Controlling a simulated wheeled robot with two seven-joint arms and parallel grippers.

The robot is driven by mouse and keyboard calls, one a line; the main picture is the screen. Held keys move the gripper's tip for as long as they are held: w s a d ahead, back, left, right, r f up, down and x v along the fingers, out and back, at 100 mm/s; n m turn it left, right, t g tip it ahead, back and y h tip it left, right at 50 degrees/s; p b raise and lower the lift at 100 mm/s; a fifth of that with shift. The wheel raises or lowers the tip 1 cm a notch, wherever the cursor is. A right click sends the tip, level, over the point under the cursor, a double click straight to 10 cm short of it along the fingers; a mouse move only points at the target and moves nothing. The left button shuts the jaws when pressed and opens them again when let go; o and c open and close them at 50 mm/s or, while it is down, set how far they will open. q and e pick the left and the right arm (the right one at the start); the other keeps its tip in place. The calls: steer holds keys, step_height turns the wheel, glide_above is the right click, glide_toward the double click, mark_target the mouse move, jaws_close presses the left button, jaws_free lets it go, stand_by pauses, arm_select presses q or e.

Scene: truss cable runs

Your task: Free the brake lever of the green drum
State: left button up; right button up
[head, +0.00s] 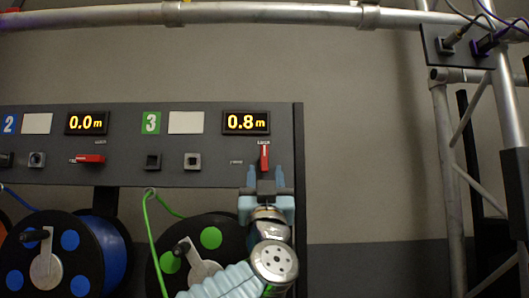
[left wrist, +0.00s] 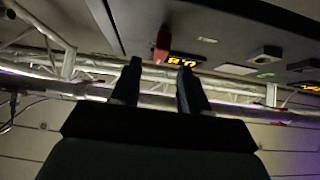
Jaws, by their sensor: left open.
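The green drum (head: 160,258) hangs below panel section 3, partly hidden behind my left arm. Its red brake lever (head: 264,157) stands upright under the 0.8 m display, by a small label. My left gripper (head: 265,175) is open just below the lever, its two fingers pointing up on either side of the lever's line. In the left wrist view the red lever (left wrist: 161,44) shows beyond and between the open fingertips (left wrist: 158,72); I see no contact. My right gripper is not in view.
The dark panel (head: 205,140) also carries a blue section 2 with a 0.0 m display (head: 87,123) and a red lever (head: 90,158) lying horizontal. A blue drum (head: 103,245) and green cable (head: 147,220) hang below. Metal truss (head: 445,160) stands at right; wall space between is clear.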

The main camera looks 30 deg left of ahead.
mark_target(265, 160)
arm_select(q)
steer(key=p+x, duration=0.2)
steer(key=x, duration=0.4)
steer(key=shift+s, duration=0.1)
steer(key=shift+d, duration=0.1)
jaws_close()
